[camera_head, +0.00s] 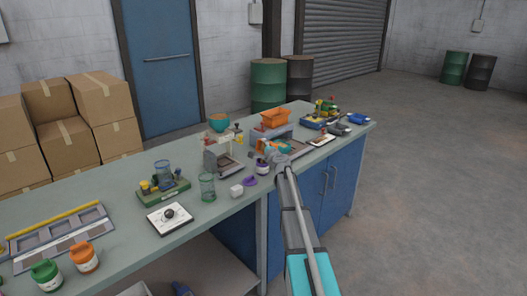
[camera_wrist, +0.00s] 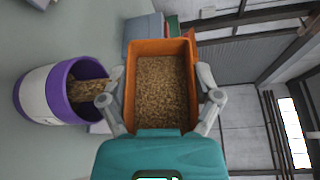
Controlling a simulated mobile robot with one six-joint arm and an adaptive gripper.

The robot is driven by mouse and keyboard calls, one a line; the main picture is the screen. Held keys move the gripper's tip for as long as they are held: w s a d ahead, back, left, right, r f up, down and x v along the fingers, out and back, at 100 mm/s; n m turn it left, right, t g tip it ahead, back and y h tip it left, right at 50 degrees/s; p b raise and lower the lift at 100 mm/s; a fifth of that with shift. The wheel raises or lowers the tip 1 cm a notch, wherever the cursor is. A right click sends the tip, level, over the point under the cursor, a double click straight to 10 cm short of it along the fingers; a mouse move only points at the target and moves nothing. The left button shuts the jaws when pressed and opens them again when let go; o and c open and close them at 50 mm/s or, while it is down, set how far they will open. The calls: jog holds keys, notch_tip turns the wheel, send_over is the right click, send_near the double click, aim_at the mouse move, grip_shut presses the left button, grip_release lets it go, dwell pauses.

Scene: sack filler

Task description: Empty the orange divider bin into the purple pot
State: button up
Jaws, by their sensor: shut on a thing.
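My gripper (camera_wrist: 162,98) is shut on the orange divider bin (camera_wrist: 186,46), with one finger along each side wall. A wide layer of brown grain (camera_wrist: 160,88) shows inside the bin. The purple pot (camera_wrist: 34,92), with a white band, stands just left of the bin in the wrist view. Brown grain shows in its open mouth; I cannot tell whether it is falling or lying there. In the head view the pot (camera_head: 262,167) is beside my gripper (camera_head: 268,149), near the bench's front edge. The bin is mostly hidden there.
A larger orange container (camera_head: 275,118) stands on a grey unit behind my gripper. A scale-like machine (camera_head: 222,156), a clear beaker (camera_head: 207,187), a white cube (camera_head: 236,191) and a purple lid-like piece (camera_head: 250,182) are to the left. Trays and small items crowd the right end.

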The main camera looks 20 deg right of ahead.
jog(key=shift+s+a+n+t+b, duration=0.1)
jog(key=shift+a+n+t+b, duration=0.1)
jog(key=shift+n+t+b, duration=0.45)
jog(key=shift+a+n, duration=0.1)
jog(key=shift+n, duration=0.55)
jog(key=shift+s+a+n+t+b, duration=0.1)
jog(key=shift+a+n+t+b, duration=0.2)
jog(key=shift+n+b, duration=0.5)
jog(key=shift+s+a+f+n+t+y+b, duration=0.15)
jog(key=shift+n+t+y+b, duration=0.25)
jog(key=shift+n, duration=0.6)
jog(key=shift+w+a+r+n+t+y+b, duration=0.2)
jog(key=shift+n+b, duration=0.4)
jog(key=shift+n, duration=0.4)
jog(key=shift+s+a+f+n+t+y+b, duration=0.15)
jog(key=shift+n+t+b, duration=0.3)
jog(key=shift+n, duration=0.55)
jog(key=shift+s, duration=0.1)
jog(key=shift+r+m+g+h+p, duration=0.45)
jog(key=shift+r+m+p, duration=0.3)
jog(key=shift+m+p, duration=0.35)
jog(key=shift+r+m+g+h+p, duration=0.15)
jog(key=shift+r+m+g+p, duration=0.2)
jog(key=shift+m+p, duration=0.5)
jog(key=shift+r+m+g+h+p, duration=0.2)
jog(key=shift+r+m+p, duration=0.2)
jog(key=shift+m+p, duration=0.45)
jog(key=shift+p, duration=0.3)
